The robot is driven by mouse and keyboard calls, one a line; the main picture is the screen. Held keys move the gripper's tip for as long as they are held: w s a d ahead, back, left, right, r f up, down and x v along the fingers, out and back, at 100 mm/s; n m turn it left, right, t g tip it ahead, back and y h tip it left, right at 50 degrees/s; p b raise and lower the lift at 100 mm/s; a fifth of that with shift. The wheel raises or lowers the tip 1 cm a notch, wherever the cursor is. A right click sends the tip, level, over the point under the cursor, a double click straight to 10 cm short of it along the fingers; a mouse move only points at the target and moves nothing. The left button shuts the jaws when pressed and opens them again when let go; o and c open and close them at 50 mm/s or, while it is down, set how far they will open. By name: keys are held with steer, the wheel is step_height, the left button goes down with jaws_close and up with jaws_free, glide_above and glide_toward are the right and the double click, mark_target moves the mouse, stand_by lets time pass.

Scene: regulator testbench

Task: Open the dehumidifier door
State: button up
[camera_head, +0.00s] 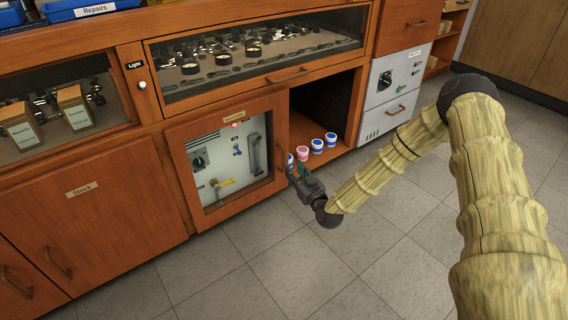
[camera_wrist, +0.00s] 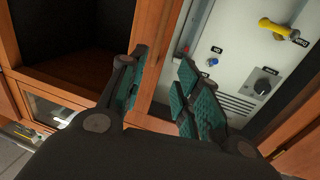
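The dehumidifier door (camera_head: 181,178) is a wooden frame with a glass pane, in the middle of the head view. It looks shut or nearly flush. Behind the glass is a pale panel (camera_head: 208,175) with a dark knob, a yellow handle and a red light. My gripper (camera_head: 294,170) is at the door's right edge. In the wrist view my gripper (camera_wrist: 160,95) has its two green-padded fingers apart, with the door's wooden edge (camera_wrist: 155,50) seen between and beyond them.
An open cubby (camera_head: 335,100) to the right holds several small white tubs, one a blue-lidded tub (camera_head: 317,146). A grey unit (camera_head: 390,92) with a knob stands further right. The Stock cabinet (camera_head: 95,225) is on the left. The tiled floor (camera_head: 290,265) in front is clear.

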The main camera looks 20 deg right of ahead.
steer(key=shift+w+a+b, duration=0.15)
steer(key=shift+w+b, duration=0.75)
steer(key=shift+w, duration=0.95)
steer(key=shift+w+a+b, duration=0.2)
steer(key=shift+w+b, duration=0.65)
steer(key=shift+w, duration=1)
steer(key=shift+w+a+b, duration=0.15)
steer(key=shift+w+b, duration=0.75)
steer(key=shift+w, duration=0.95)
jaws_close()
